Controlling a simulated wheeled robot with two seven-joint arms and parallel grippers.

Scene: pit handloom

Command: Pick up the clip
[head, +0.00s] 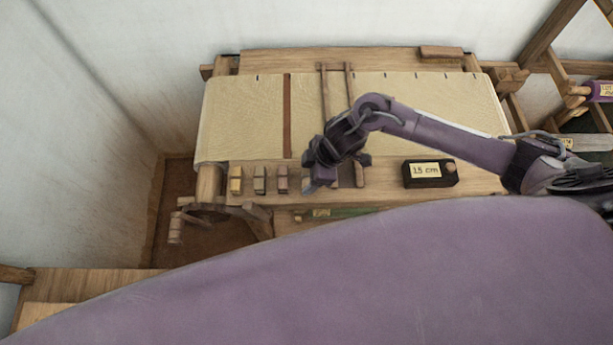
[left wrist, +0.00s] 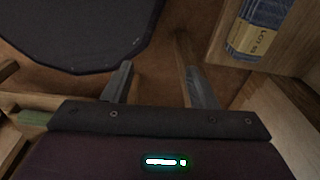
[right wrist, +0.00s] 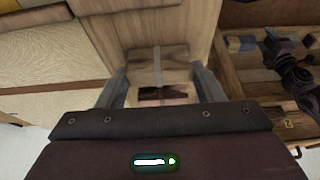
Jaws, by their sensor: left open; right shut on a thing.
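Several small clips stand in a row on the loom's front beam: a yellowish one (head: 236,180), a grey-green one (head: 260,180) and a reddish one (head: 283,180). My right gripper (head: 315,184) is at the right end of this row, over the beam, and covers most of a bluish piece there. In the right wrist view, its fingers (right wrist: 160,90) are shut on a small wooden clip (right wrist: 158,68) with a pale line down it. I cannot tell whether the clip is off the beam. My left gripper (left wrist: 158,85) is open and empty, away from the loom.
Pale cloth (head: 240,110) covers the loom, with a brown strip (head: 287,115) and wooden sticks (head: 325,92) across it. A black block marked 15 cm (head: 430,174) sits right of my right gripper. A labelled blue bundle (left wrist: 262,25) lies in a wooden bay near my left gripper.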

